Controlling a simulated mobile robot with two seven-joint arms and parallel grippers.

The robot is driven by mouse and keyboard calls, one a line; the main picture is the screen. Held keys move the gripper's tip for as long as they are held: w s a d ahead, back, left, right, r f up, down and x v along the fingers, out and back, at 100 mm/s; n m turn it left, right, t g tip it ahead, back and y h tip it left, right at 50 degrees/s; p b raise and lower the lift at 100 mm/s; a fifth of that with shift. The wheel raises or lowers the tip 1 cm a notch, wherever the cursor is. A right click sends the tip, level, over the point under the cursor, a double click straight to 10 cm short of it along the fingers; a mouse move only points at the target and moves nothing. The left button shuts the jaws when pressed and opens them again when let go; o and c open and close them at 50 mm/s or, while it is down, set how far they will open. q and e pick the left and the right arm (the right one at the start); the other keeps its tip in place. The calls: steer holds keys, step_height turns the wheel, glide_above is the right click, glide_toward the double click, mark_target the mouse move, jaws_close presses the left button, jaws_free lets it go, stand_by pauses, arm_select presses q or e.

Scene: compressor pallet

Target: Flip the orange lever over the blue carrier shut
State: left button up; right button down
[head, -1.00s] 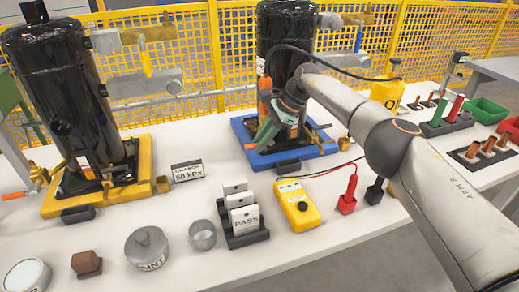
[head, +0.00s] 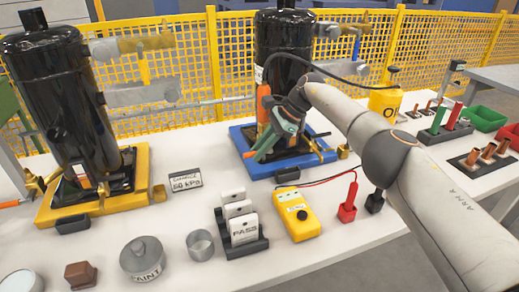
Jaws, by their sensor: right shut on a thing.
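The blue carrier (head: 240,136) stands on the white table with a tall black compressor (head: 283,50) on it. The orange tip of the lever (head: 248,154) shows low at the carrier's front left side, pointing left. My right gripper (head: 263,147) reaches in from the right, its greenish jaws angled down and left. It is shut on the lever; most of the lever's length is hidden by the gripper. Another orange part (head: 263,103) stands upright just behind the gripper. My left gripper is not in view.
A yellow carrier (head: 140,165) with a second black compressor (head: 65,100) stands at the left. In front are a PASS tag rack (head: 243,247), a yellow meter (head: 297,215) with leads and a paint tin (head: 142,258). A yellow mesh fence (head: 220,60) runs behind.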

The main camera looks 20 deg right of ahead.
steer(key=shift+w+r, duration=0.15)
steer(key=shift+r, duration=0.35)
steer(key=c, duration=1)
jaws_free()
steer(key=shift+o, duration=0.8)
steer(key=shift+f, duration=0.2)
steer(key=p+v, duration=0.2)
steer(key=v, duration=1)
steer(key=shift+s+d+r, duration=0.15)
steer(key=shift+s+r, duration=0.1)
